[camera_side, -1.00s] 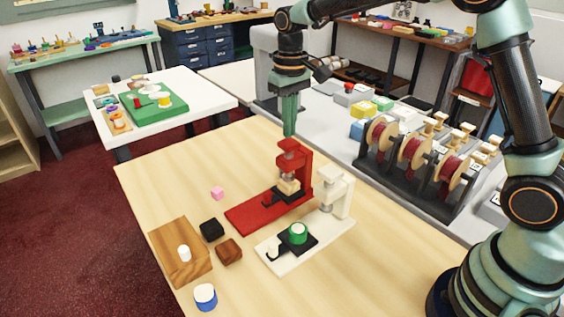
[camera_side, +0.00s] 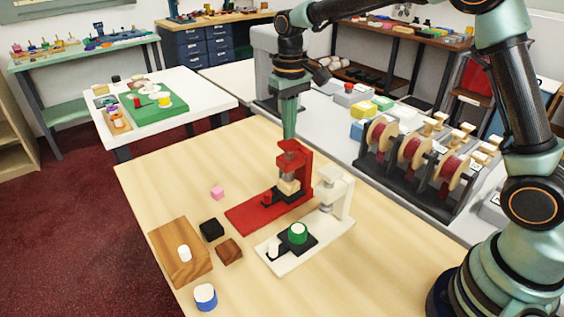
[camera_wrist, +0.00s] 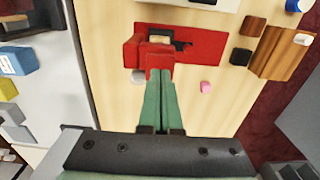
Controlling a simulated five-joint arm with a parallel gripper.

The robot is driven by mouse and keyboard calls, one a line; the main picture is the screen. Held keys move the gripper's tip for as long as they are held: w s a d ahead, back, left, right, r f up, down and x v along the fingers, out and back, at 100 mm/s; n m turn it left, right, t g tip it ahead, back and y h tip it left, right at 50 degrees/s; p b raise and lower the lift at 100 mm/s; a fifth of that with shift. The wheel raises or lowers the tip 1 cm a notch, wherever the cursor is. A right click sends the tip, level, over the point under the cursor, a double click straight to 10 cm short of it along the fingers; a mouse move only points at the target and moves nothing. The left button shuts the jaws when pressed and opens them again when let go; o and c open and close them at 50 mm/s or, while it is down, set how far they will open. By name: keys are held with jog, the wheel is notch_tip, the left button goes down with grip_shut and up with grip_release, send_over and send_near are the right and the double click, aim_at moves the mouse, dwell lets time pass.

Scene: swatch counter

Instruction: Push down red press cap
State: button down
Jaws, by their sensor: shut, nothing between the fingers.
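The red press (camera_side: 257,209) stands on the wooden table, with a red cap (camera_side: 290,145) on top of its upright part. A pale wooden block (camera_side: 289,186) sits under the cap, on the press's dark plate. My gripper (camera_side: 289,136) is shut and empty, pointing straight down, with its tips at the cap. I cannot tell whether they touch it or are just above. In the wrist view the green fingers (camera_wrist: 160,84) lie together and reach the red cap (camera_wrist: 159,61), hiding part of it. The red press (camera_wrist: 205,46) spreads beyond it.
A white press (camera_side: 275,257) with a green-and-white piece (camera_side: 298,233) stands close beside the red one. A pink cube (camera_side: 217,193), black block (camera_side: 211,230), brown block (camera_side: 229,251) and wooden board (camera_side: 165,252) lie to the left. A spool rack (camera_side: 400,192) stands behind right.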

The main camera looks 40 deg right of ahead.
jog(key=shift+f, duration=1.2)
dwell(0.4)
jog(key=shift+r, duration=0.1)
jog(key=shift+r, duration=4)
jog(key=s+d+r+t, duration=0.2)
jog(key=s, duration=0.3)
jog(key=s+d+r+t, duration=0.1)
jog(key=s+d+r, duration=0.15)
jog(key=s, duration=0.25)
jog(key=s+d+f+t, duration=0.1)
jog(key=s+f+t, duration=0.1)
jog(key=s, duration=0.6)
jog(key=shift+s+f+t, duration=0.25)
jog(key=shift+f+t, duration=0.05)
jog(key=shift+f, duration=0.25)
